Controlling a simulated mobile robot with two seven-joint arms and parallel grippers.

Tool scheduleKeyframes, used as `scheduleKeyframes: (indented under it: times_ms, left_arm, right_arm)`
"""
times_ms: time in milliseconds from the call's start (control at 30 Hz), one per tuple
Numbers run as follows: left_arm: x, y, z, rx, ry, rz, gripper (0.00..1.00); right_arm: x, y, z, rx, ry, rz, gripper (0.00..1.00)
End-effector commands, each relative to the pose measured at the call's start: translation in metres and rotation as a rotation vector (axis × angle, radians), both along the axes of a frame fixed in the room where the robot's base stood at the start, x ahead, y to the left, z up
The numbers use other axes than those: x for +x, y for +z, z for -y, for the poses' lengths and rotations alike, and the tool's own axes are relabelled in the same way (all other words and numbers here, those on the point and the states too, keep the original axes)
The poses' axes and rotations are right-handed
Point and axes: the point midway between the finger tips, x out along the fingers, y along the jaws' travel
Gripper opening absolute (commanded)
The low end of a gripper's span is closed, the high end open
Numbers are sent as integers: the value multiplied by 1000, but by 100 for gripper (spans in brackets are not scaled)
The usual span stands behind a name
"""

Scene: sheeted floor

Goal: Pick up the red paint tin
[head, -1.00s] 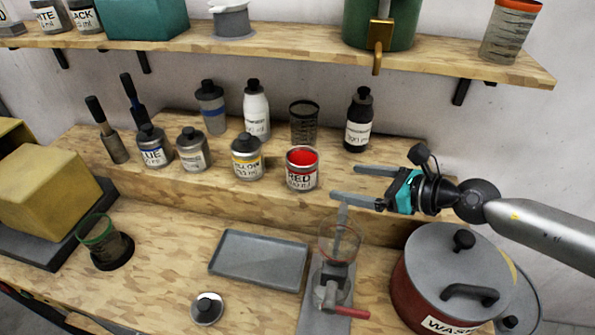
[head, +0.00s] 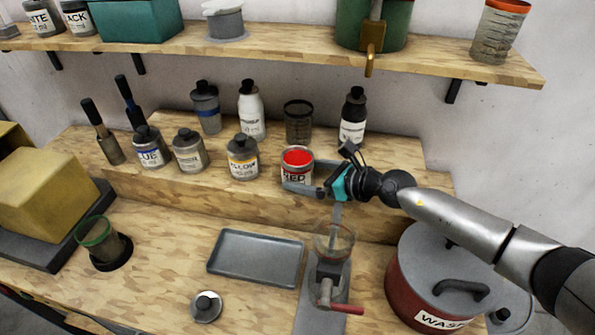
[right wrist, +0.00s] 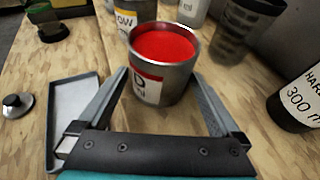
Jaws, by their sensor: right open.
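The red paint tin (head: 297,157) is open and full of red paint. It stands upright on the raised wooden step, and it also shows in the right wrist view (right wrist: 163,58). My right gripper (head: 305,176) is open, with one finger in front of the tin and the other partly hidden behind it. In the right wrist view its fingers (right wrist: 160,100) reach to either side of the tin, which stands between and around their tips. I cannot tell whether they touch it. My left gripper is not in view.
A yellow-labelled tin (head: 243,158) stands left of the red one. Behind are a dark mesh cup (head: 298,122) and a black-capped bottle (head: 353,118). Below are a grey tray (head: 255,258), a clamped funnel stand (head: 333,260) and a red waste pot (head: 405,300). A shelf (head: 270,50) hangs above.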

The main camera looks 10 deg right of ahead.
Motion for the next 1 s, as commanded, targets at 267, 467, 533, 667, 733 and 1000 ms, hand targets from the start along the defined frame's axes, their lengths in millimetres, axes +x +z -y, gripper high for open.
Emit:
scheduleKeyframes:
  times_ms: [267,467,533,667,733,1000]
  left_arm:
    - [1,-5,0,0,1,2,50]
    - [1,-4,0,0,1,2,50]
    - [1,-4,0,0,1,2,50]
    - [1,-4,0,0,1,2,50]
    - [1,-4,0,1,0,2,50]
    - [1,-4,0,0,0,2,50]
  right_arm:
    - [18,-11,-17,0,1,0,100]
    - [18,-10,-17,-1,0,-1,100]
    - [18,-10,-16,0,0,0,96]
    - [18,-10,-16,0,0,0,81]
    - [18,-10,-16,0,0,0,73]
    - [18,-10,-16,1,0,-1,43]
